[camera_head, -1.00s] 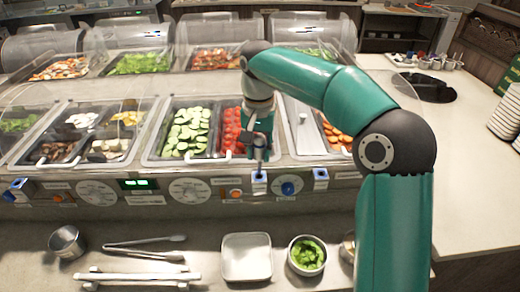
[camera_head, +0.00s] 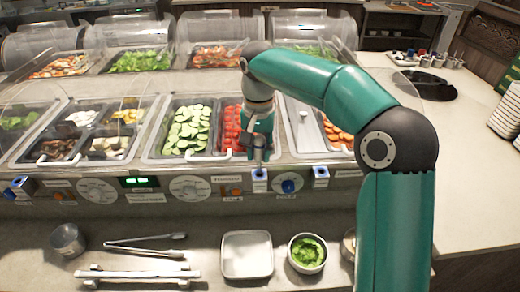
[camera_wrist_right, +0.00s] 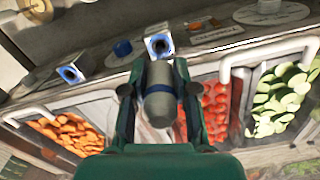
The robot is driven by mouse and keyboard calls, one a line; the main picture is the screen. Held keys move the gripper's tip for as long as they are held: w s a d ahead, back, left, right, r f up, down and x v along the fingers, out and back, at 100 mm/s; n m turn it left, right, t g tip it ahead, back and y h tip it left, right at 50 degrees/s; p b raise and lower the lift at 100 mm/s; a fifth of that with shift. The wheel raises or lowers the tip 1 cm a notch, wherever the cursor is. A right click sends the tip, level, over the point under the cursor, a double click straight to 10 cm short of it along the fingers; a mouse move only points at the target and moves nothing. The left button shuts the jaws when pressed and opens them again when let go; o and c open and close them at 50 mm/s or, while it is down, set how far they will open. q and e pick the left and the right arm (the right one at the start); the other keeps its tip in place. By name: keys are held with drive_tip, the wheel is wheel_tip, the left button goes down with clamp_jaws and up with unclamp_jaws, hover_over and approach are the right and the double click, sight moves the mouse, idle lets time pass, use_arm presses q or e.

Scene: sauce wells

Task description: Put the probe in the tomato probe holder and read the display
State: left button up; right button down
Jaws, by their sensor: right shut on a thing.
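My right gripper (camera_head: 260,154) is shut on the probe, just above the front panel at the tomato pan. In the right wrist view the probe (camera_wrist_right: 160,97) is a grey rounded handle with a dark blue band, between the two fingers. The blue-and-white tomato probe holder (camera_head: 260,174) is directly below the gripper; in the wrist view it shows just beyond the probe (camera_wrist_right: 158,44). I cannot tell whether the probe's tip is inside the holder. The tomatoes (camera_head: 232,122) lie in a pan behind. The display (camera_head: 138,182) glows green, its digits too small to read. My left gripper is out of view.
Another holder (camera_head: 321,172) stands to the right, and one (camera_head: 20,184) at the far left. A blue knob (camera_head: 289,186) sits between the two right holders. On the lower counter are a white tray (camera_head: 246,276), a bowl of greens (camera_head: 307,268) and tongs (camera_head: 145,248).

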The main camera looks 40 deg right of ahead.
sight(259, 161)
drive_tip(key=shift+f+b, duration=1.8)
drive_tip(key=shift+f, duration=0.7)
idle(0.3)
drive_tip(key=shift+r, duration=0.15)
idle(3.2)
drive_tip(key=shift+r+p, duration=3.65)
drive_tip(key=shift+p, duration=0.05)
